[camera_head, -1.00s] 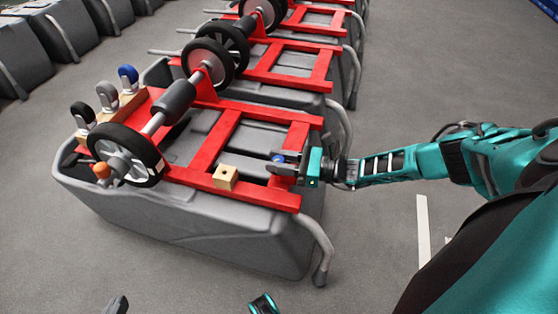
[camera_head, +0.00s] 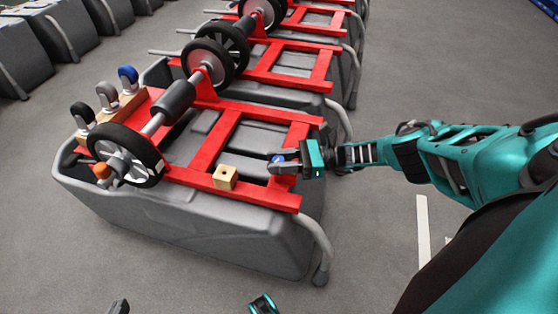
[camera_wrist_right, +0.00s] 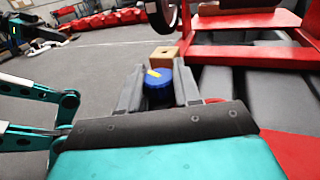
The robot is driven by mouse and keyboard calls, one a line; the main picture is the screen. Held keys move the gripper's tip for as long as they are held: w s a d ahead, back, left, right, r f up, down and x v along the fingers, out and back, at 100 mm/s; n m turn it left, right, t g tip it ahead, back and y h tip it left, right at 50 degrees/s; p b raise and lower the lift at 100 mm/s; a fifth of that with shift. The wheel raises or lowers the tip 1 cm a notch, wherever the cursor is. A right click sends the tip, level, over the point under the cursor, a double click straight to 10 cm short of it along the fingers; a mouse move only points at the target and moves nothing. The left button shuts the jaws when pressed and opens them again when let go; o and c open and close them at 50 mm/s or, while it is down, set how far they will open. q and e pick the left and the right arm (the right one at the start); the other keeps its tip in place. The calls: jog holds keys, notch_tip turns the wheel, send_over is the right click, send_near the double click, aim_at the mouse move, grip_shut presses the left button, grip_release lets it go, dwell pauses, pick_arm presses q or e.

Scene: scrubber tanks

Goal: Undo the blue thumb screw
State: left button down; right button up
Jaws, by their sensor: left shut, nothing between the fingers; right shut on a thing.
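The blue thumb screw (camera_head: 278,158) is a small blue knob at the right-hand part of the nearest tank's red frame (camera_head: 215,140). My right gripper (camera_head: 284,164) comes in from the right and is shut on it. In the right wrist view, the round blue head with a yellow mark (camera_wrist_right: 158,78) sits between the two grey fingers. The screw's shaft is hidden. My left gripper (camera_head: 118,306) shows only as a dark tip at the bottom edge, shut and empty, away from the tank.
A wooden block (camera_head: 225,178) with a hole sits on the frame just left of my right gripper. A black wheel (camera_head: 127,156) on an axle and several casters stand further left. More tanks with red frames line up behind. The floor in front is clear.

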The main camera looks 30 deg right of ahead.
jog(key=shift+w+a+r, duration=0.1)
jog(key=shift+a+r, duration=0.1)
jog(key=o, duration=1)
jog(key=shift+o, duration=0.2)
jog(key=shift+f, duration=0.1)
jog(key=shift+d, duration=0.15)
